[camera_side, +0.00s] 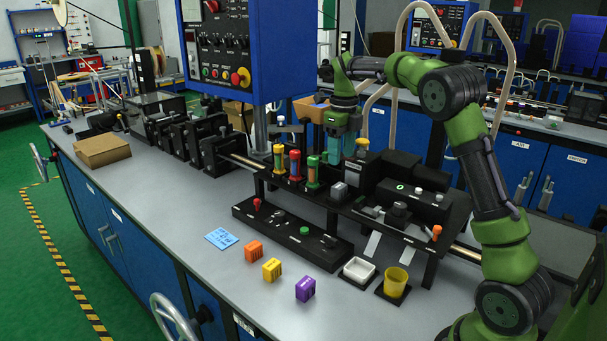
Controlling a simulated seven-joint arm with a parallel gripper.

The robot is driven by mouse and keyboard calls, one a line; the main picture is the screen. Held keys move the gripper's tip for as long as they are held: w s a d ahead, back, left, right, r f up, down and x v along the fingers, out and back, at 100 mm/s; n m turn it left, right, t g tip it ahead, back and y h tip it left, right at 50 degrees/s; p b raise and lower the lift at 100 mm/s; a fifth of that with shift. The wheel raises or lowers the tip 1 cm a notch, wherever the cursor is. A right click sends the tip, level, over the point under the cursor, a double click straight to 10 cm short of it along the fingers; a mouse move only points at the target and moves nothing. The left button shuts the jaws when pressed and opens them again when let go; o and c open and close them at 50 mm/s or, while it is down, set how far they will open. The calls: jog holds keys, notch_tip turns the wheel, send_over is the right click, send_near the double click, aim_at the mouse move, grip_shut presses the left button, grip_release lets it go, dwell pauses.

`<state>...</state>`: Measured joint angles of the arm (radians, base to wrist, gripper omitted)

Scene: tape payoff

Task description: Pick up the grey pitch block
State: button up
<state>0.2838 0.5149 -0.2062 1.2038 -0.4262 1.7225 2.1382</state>
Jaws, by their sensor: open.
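A small grey block (339,191) sits on the black raised rack, right of the coloured cylinders; it looks like the grey pitch block. My gripper (334,160) points down above the rack, over and slightly left of the grey block in the picture. A gap shows between the gripper and the block. The exact distance in depth cannot be told from this one view.
Yellow, red and green cylinders (295,165) stand close left of the grey block. Orange (253,251), yellow (271,270) and purple (305,289) blocks lie on the grey bench in front. A white tray (358,270) and yellow cup (396,282) stand at right.

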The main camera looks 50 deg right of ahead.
aim_at(339, 186)
notch_tip(339, 186, down, 9)
jog(key=shift+f, duration=0.15)
dwell(0.4)
jog(key=c, duration=1)
grip_shut()
jog(key=shift+r, duration=0.2)
